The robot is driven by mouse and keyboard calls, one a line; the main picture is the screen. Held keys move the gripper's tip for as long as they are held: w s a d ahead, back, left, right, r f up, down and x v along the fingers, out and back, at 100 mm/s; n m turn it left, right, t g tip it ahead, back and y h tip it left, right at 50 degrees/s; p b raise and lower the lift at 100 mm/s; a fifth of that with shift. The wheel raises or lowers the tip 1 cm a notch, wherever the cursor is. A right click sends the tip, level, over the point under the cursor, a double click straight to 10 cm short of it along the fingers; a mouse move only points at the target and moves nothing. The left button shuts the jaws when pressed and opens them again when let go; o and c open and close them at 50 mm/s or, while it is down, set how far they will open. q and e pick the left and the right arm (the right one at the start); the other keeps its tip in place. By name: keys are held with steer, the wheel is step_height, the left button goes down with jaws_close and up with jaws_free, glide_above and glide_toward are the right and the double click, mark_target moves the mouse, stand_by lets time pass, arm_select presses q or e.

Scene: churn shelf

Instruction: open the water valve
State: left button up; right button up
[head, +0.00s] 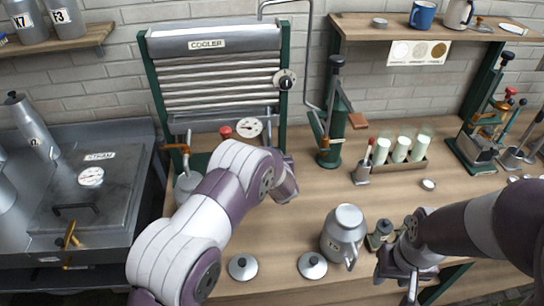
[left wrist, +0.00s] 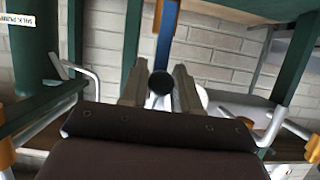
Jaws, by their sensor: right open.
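In the left wrist view a blue lever (left wrist: 168,35) hangs down, with a round black knob (left wrist: 160,83) near its lower end. It looks like the water valve's handle, but no label on it can be read. My left gripper (left wrist: 160,90) has one finger on each side of the knob, very close to it; whether they press on it is unclear. In the head view the left arm reaches to the front of the cooler (head: 220,75), and its fingers and the blue lever are hidden. My right gripper (head: 408,278) is open and empty by the bench's front edge.
A green hand pump (head: 333,115) and a rack of milk bottles (head: 400,150) stand behind. A steam vat (head: 85,195) is at left.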

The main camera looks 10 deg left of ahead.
arm_select(q)
steer(key=shift+o, duration=0.9)
steer(key=shift+d, duration=0.1)
steer(key=b+v, duration=0.2)
steer(key=v, duration=1)
steer(key=shift+s, duration=0.25)
steer(key=shift+d+r, duration=0.1)
steer(key=shift+r, duration=0.05)
